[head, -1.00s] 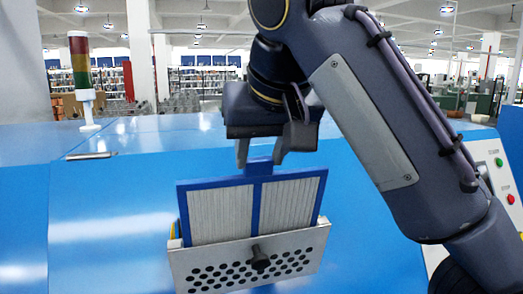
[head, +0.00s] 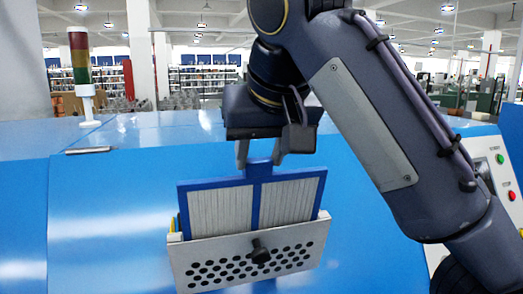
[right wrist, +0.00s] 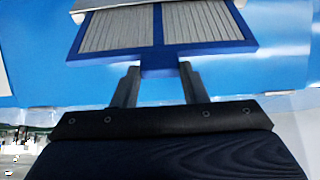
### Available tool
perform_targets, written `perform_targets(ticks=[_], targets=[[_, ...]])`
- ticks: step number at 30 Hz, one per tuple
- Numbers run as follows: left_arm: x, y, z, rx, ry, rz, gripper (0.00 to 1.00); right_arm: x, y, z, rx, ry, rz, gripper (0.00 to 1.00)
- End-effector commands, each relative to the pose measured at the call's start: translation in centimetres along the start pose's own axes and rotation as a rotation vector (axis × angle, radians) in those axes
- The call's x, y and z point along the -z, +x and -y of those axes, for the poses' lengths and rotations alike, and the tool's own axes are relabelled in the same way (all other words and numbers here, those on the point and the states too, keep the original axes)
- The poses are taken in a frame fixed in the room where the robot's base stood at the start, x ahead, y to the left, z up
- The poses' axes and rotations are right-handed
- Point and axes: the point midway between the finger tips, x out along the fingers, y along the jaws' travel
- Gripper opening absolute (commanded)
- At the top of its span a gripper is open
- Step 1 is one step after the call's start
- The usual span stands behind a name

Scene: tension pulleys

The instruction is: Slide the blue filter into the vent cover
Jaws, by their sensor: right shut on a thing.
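The blue filter (head: 221,210), with a blue frame and pale pleated panels, stands with its lower part behind the perforated plate of the silver vent cover (head: 297,242). The cover has a black knob (head: 261,253) and sits on the sloping blue machine front. My right gripper (head: 262,160) is shut on the blue tab at the top of the filter. In the right wrist view both fingers (right wrist: 157,84) flank this tab, and the filter (right wrist: 205,46) reaches towards the vent cover edge (right wrist: 100,4). The filter's lower edge is hidden. My left gripper is not in view.
A red, yellow and green signal tower (head: 81,70) stands on the machine at the left. A silver handle (head: 88,150) lies on the blue top. A panel with green and red buttons (head: 505,178) is at the right. Blue surface left of the cover is clear.

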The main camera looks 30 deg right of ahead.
Motion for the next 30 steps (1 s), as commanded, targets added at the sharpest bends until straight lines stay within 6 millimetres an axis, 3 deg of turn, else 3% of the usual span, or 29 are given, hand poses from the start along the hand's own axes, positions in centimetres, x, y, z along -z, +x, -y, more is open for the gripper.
perform_targets(ticks=[15, 30], targets=[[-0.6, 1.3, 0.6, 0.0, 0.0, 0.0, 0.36, -0.8, 1.8, 0.0, 0.0, 0.001, 0.0, 0.16], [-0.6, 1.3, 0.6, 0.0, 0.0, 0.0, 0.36, -0.8, 1.9, 0.0, 0.0, 0.001, 0.0, 0.16]])
